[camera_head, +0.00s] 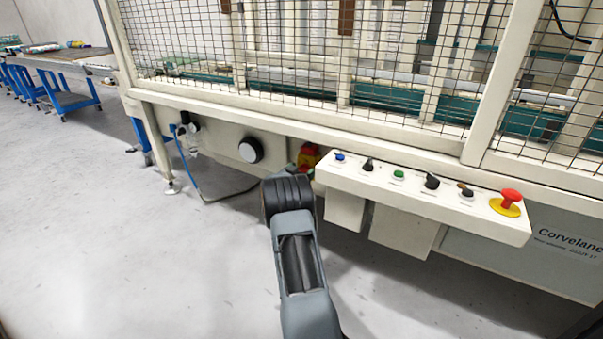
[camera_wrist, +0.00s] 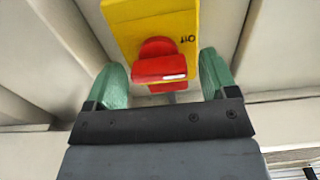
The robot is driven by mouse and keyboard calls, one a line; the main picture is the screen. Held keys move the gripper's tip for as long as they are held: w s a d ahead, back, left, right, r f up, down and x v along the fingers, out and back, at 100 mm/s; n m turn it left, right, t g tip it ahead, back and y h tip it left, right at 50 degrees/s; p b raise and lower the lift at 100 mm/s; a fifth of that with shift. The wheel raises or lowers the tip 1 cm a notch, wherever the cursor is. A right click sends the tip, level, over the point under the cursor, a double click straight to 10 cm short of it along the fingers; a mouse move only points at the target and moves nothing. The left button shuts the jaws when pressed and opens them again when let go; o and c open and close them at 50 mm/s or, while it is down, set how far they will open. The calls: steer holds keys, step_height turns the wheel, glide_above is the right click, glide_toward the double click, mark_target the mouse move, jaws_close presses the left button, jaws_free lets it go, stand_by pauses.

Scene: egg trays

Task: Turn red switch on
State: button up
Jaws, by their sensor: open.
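The red switch (camera_wrist: 160,62) is a red rotary handle on a yellow plate (camera_wrist: 184,22) in the wrist view. The word "Off" shows on the plate to the right of the handle. In the camera_head view the switch (camera_head: 308,157) is partly hidden behind my arm, left of the button panel. My gripper (camera_wrist: 165,82) is open, with one green finger on each side of the red handle. There are gaps between the fingers and the handle in the picture.
A cream button panel (camera_head: 430,203) with several knobs and a red emergency button (camera_head: 511,196) juts out at the right. Wire mesh guarding (camera_head: 190,45) rises above. The floor (camera_head: 130,260) at left is clear.

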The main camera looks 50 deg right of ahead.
steer(key=c, duration=0.9)
steer(key=shift+c, duration=0.2)
steer(key=m, duration=0.4)
steer(key=shift+s+m, duration=0.1)
steer(key=shift+m, duration=0.2)
steer(key=m, duration=0.4)
steer(key=shift+s+f+m, duration=0.1)
steer(key=shift+f+m, duration=0.05)
steer(key=shift+m, duration=0.15)
steer(key=m, duration=0.4)
steer(key=shift+m, duration=0.3)
steer(key=shift+f+m, duration=0.15)
steer(key=shift+m, duration=1.85)
